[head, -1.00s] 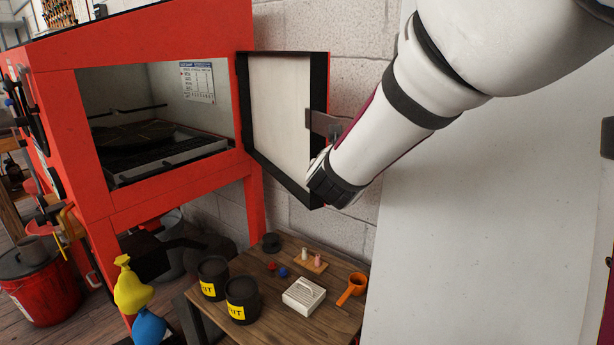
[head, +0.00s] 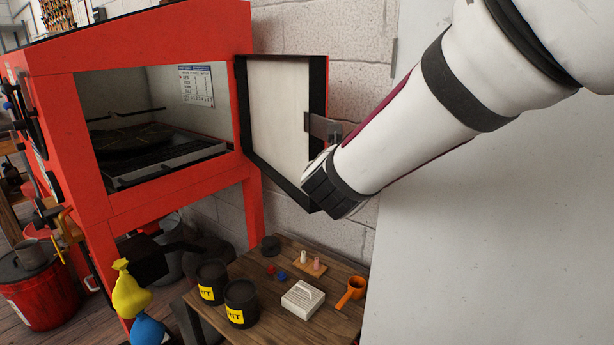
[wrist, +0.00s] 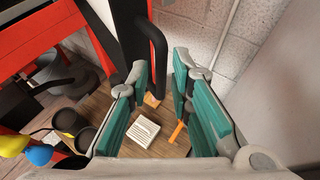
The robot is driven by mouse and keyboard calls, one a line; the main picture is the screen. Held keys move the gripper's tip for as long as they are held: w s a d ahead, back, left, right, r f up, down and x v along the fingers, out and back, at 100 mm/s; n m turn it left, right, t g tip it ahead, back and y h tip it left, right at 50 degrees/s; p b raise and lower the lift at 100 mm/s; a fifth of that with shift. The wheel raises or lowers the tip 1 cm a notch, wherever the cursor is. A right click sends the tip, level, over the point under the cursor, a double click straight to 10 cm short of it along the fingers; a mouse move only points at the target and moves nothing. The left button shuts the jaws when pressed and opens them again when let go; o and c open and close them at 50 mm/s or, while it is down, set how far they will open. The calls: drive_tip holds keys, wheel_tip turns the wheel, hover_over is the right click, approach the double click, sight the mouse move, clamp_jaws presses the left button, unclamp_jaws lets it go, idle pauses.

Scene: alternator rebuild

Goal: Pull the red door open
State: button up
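The red cabinet's door (head: 278,120) stands swung wide open to the right of the cabinet opening. Its pale inner panel and black edges face the head camera, and its outer face is hidden there. In the wrist view a black bar handle (wrist: 159,45) stands out beside the door's dark edge. In the head view my wrist is at the door's lower right edge and hides the fingers.
The red cabinet (head: 87,125) fills the left, with a dark tray inside. A brick wall is behind the door, and a pale panel (head: 480,240) stands at right.

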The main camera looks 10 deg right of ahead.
drive_tip(key=v, duration=0.7)
